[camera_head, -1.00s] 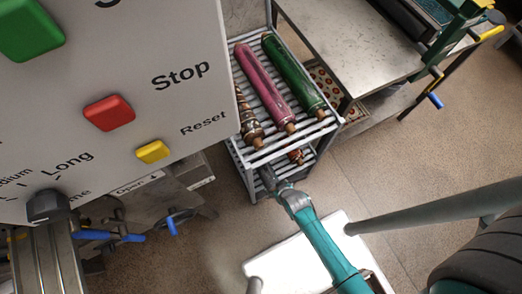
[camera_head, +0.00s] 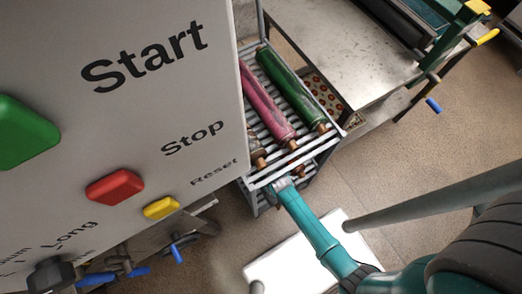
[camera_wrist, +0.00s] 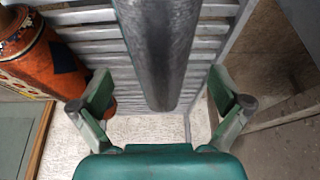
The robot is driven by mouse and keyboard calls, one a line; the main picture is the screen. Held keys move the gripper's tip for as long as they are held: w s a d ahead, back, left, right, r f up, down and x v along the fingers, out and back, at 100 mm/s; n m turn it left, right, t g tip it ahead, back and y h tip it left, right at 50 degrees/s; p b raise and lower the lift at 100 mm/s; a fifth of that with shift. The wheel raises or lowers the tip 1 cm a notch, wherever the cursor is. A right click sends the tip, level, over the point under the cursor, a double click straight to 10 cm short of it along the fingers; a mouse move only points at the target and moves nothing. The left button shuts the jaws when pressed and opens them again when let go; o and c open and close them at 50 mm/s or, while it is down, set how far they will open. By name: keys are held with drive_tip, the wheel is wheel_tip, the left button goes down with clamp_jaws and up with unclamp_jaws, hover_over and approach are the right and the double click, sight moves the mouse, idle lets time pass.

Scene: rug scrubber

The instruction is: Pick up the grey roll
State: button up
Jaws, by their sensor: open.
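The grey roll (camera_wrist: 160,45) shows in the wrist view as a dark grey cylinder running from the top edge down to the middle. It lies over a slatted shelf (camera_wrist: 95,45). My gripper (camera_wrist: 168,102) is open, with one finger on each side of the roll's near end and a gap on both sides. In the head view my arm reaches to the rack's lower level, where the upper shelf (camera_head: 262,180) and the control panel hide the fingers and the grey roll.
On the upper shelf lie a pink roll (camera_head: 265,105), a green roll (camera_head: 292,88) and part of a brown roll (camera_head: 257,157). An orange patterned roll (camera_wrist: 35,55) lies left of my gripper. A control panel (camera_head: 120,100) fills the left. A metal table (camera_head: 335,45) stands behind.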

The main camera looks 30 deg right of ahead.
drive_tip(key=shift+w+f, duration=0.15)
drive_tip(key=shift+w, duration=0.65)
drive_tip(key=shift+x, duration=2.4)
drive_tip(key=c, duration=1.9)
